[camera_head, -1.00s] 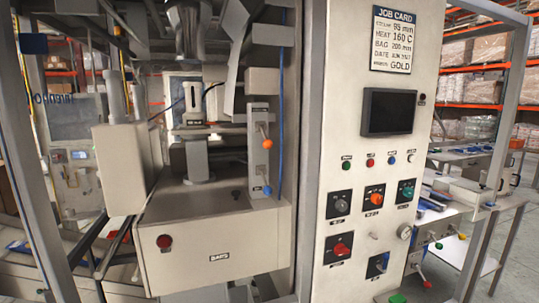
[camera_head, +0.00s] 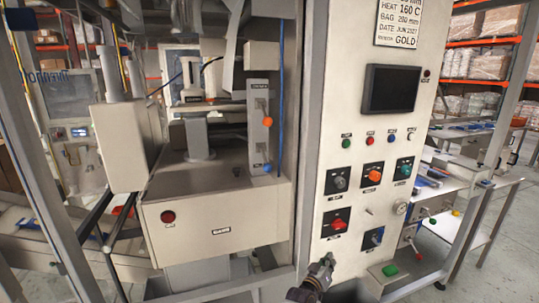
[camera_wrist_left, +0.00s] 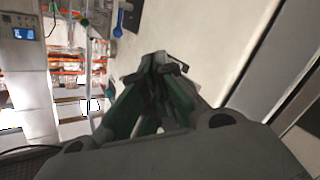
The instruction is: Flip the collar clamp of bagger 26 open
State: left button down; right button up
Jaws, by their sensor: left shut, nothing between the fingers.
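A narrow plate (camera_head: 258,128) on the bagger carries two small levers. The upper lever ends in an orange ball (camera_head: 267,121), the lower one in a blue ball (camera_head: 267,168); both hang down. The label above them is too small to read, so I cannot tell which is the collar clamp. My left gripper (camera_head: 327,261) is low at the front of the control panel, below and right of the levers, shut and empty, touching neither. In the left wrist view its fingers (camera_wrist_left: 166,66) are closed together, with a blue handle (camera_wrist_left: 118,28) beyond. My right gripper is out of view.
The control panel (camera_head: 385,140) has a dark screen (camera_head: 390,100) and several knobs. A grey frame post (camera_head: 308,130) stands between panel and levers. The bagger's beige front box (camera_head: 215,222) juts out below the levers.

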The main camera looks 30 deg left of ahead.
pick_arm(q)
jog(key=s+a+r+n+t+y, duration=0.1)
jog(key=a+r+n+t, duration=0.15)
jog(key=r, duration=0.65)
jog(key=a+r+n+t+y, duration=0.15)
jog(key=r+n, duration=0.25)
jog(key=r, duration=0.4)
jog(key=s+a+r+n+t+y, duration=0.15)
jog(key=r+n, duration=0.25)
jog(key=r, duration=0.5)
jog(key=s+a+r+n+g+y, duration=0.1)
jog(key=s+a+r+n+y, duration=0.2)
jog(key=n, duration=0.7)
jog(key=s+a+r+n+y, duration=0.3)
jog(key=r+n+y, duration=0.4)
jog(key=n, duration=0.3)
jog(key=s+a+r+n+g+y, duration=0.1)
jog(key=s+a+r+n+y, duration=0.3)
jog(key=n, duration=0.7)
jog(key=shift+s+r+g+y, duration=0.35)
jog(key=shift+r+y, duration=0.3)
jog(key=shift+y, duration=0.15)
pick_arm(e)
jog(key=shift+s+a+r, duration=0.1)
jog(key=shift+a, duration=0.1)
pick_arm(q)
jog(key=shift+r, duration=0.1)
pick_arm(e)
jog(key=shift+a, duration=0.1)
